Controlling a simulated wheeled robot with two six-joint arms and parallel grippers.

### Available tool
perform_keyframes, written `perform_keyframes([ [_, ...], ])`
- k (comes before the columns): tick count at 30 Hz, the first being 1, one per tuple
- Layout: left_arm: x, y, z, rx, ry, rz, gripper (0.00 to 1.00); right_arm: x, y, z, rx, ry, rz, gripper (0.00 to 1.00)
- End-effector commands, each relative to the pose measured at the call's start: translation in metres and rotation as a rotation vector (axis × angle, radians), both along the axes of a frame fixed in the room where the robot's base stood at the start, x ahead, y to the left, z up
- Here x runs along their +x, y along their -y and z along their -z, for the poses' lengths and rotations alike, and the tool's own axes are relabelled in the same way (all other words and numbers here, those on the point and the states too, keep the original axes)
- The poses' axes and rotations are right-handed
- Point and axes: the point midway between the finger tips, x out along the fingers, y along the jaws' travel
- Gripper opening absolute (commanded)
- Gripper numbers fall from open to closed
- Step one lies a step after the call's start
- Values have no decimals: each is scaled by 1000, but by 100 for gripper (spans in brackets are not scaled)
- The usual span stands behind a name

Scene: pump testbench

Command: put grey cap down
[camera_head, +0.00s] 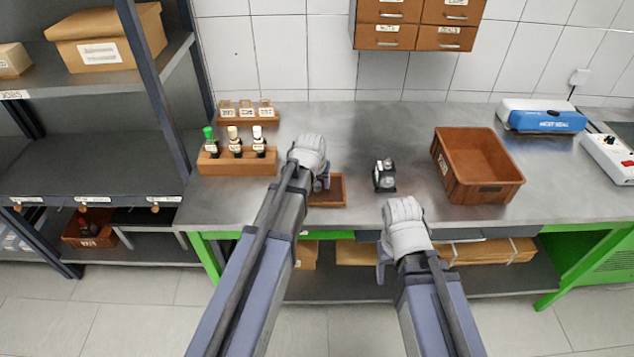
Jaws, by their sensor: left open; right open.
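My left gripper (322,184) is open at the left edge of a small shallow wooden tray (334,203) on the metal bench. My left wrist covers part of that tray. I cannot make out a grey cap; it may be hidden by the gripper or too small to tell. A small black and silver pump (385,176) stands upright on the bench, right of the tray. My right gripper (382,264) is open and empty in front of the bench edge, away from the pump.
A wooden rack (237,165) holds bottles with green, cream and white tops. A smaller labelled rack (248,119) stands behind it. A brown crate (479,184) and a blue-white heat sealer (543,118) are at right. The bench (350,120) is clear behind the pump.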

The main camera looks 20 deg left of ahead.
Motion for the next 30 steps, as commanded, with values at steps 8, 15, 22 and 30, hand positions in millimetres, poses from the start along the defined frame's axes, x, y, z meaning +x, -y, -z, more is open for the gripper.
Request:
perform_keyframes([
  [8,-7,1,-21,0,0,0,59,0,0,-21,0,0,0,60],
  [15,-20,2,-55,0,0,0,59,0,0,-55,0,0,0,60],
  [22,-35,3,-90,0,0,0,59,0,0,-90,0,0,0,60],
  [30,-45,4,-114,0,0,0,59,0,0,-114,0,0,-1,60],
])
